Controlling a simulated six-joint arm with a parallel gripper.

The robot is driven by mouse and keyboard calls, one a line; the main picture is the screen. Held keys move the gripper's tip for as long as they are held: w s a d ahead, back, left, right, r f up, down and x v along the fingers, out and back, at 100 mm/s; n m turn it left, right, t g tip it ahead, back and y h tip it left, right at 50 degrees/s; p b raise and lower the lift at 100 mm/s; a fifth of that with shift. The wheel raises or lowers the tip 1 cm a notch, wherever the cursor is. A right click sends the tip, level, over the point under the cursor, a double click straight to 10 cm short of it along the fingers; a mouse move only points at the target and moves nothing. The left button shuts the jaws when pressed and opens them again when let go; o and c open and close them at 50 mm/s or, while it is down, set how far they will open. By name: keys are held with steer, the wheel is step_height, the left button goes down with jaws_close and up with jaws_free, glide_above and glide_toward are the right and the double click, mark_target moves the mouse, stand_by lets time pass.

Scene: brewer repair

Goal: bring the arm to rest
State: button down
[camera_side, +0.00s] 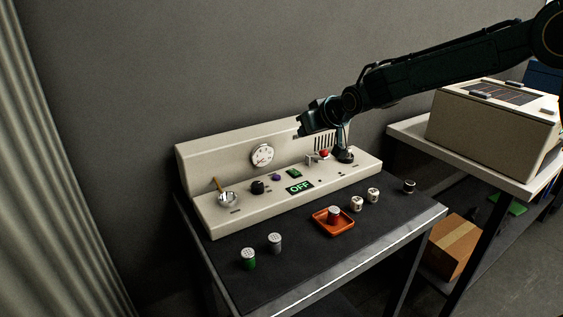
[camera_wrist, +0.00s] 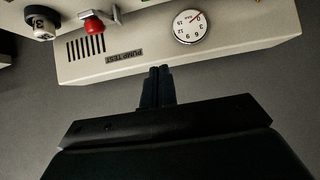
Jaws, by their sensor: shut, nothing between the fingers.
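My gripper (camera_side: 300,128) is above and behind the cream brewer panel (camera_side: 222,213) in the side view, clear of it. In the wrist view my gripper's two dark fingers (camera_wrist: 158,84) are together and empty, over the panel's back edge. The panel has a round dial (camera_side: 262,155), a red knob (camera_side: 324,153) and a green sign (camera_side: 300,187) reading OFF. The dial (camera_wrist: 187,26), the red knob (camera_wrist: 93,25) and a PUMP TEST label (camera_wrist: 125,54) show in the wrist view. A white piece marked 3 (camera_wrist: 40,28) sits in a dark holder.
An orange tray (camera_side: 318,222) bears a red-sided canister (camera_side: 334,215). Green (camera_side: 248,259) and grey (camera_side: 275,242) canisters stand front left. Two white pieces (camera_side: 357,203) and a dark canister (camera_side: 409,186) stand to the right. A beige box (camera_side: 480,130) is on the right-hand table.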

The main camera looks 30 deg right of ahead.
steer(key=s+d+r+g, duration=0.1)
steer(key=s+d+r, duration=0.15)
steer(key=s, duration=0.75)
steer(key=s+d+r+g, duration=0.1)
steer(key=s+r, duration=0.2)
steer(key=s, duration=0.8)
steer(key=s+d+r+g, duration=0.1)
steer(key=s+d+r, duration=0.1)
steer(key=s, duration=0.8)
steer(key=s+f+g, duration=0.1)
steer(key=s+f, duration=0.2)
steer(key=s, duration=0.9)
steer(key=shift+s+f+g, duration=0.15)
steer(key=shift+s+g, duration=0.2)
steer(key=shift+g, duration=0.05)
